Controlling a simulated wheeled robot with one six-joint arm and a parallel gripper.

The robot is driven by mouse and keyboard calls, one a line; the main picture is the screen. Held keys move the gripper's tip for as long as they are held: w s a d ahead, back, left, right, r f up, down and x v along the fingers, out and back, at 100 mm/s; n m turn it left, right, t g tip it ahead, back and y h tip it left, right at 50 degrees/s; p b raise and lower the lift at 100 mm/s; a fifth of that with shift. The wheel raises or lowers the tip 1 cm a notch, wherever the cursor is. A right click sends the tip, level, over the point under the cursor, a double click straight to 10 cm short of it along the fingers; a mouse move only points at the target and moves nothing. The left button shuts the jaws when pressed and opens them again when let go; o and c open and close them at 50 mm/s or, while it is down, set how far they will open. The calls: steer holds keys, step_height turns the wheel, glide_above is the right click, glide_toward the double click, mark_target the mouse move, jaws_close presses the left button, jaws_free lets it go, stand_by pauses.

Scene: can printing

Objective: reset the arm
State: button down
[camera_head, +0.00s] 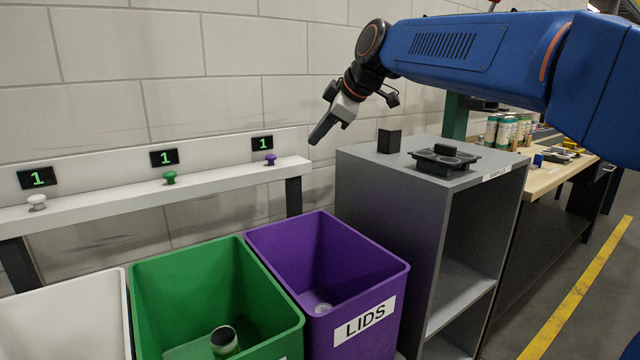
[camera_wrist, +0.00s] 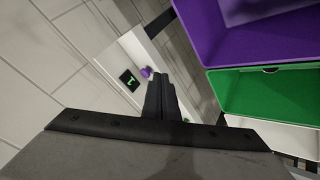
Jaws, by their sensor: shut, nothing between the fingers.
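My blue arm (camera_head: 470,50) reaches in from the upper right in the head view. My gripper (camera_head: 318,138) points down and to the left, in the air above the gap between the shelf with the knobs and the grey cabinet. It is shut and empty. In the wrist view my gripper (camera_wrist: 161,90) shows as two dark fingers together, with the purple knob (camera_wrist: 146,72) just beyond them. That purple knob (camera_head: 270,159) sits on the right end of the shelf in the head view, apart from the gripper.
A purple bin (camera_head: 370,285) labelled LIDS, a green bin (camera_head: 160,275) holding a can and a white bin (camera_head: 70,310) stand below. The grey cabinet (camera_head: 385,220) bears a dark block (camera_head: 389,141) and a black holder (camera_head: 443,160). Cans (camera_head: 505,130) stand on a wooden table behind.

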steer(key=s+d+f+m+h, duration=0.2)
steer(key=s+d+f+m, duration=0.2)
steer(key=s+d+f, duration=0.4)
steer(key=s+d+f+m+h, duration=0.1)
steer(key=s+d+f+m, duration=0.4)
steer(key=s+d, duration=0.5)
steer(key=s+d+f+m+h, duration=0.1)
steer(key=s+d+f+m, duration=0.3)
steer(key=s+f, duration=0.5)
steer(key=s+d+f+m+g+h, duration=0.1)
steer(key=s+d+f+m+h, duration=0.1)
steer(key=s+d+f+m, duration=0.2)
steer(key=s+d+f, duration=0.3)
steer(key=s+f, duration=0.3)
steer(key=shift+s+d+f+g, duration=0.2)
steer(key=shift+s+f+g, duration=0.05)
steer(key=shift+g, duration=0.05)
